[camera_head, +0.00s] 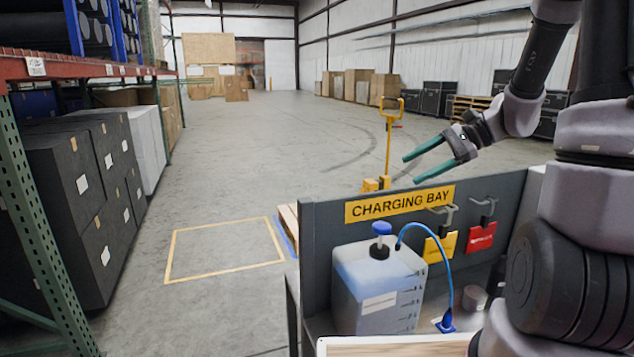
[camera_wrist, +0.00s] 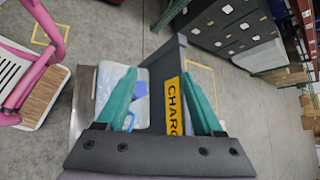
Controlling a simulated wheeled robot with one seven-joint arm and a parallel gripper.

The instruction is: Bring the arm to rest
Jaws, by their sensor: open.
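My gripper (camera_head: 424,162) is in the air above the charging bay's back panel, its two teal fingers spread and pointing left in the head view. In the wrist view my gripper (camera_wrist: 162,90) is open, with nothing held between the fingers. Beyond the fingers, the wrist view shows the yellow "CHARGING BAY" sign (camera_wrist: 174,108) and part of the pale jug below. My arm reaches in from the right side of the head view.
The charging bay (camera_head: 322,225) holds a translucent jug (camera_head: 378,290) with a blue cap and hose. Yellow and red tags (camera_head: 481,237) hang on hooks. A rack (camera_head: 90,68) with black totes (camera_head: 75,200) stands at left. A yellow pallet jack (camera_head: 388,140) stands behind. The middle floor is clear.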

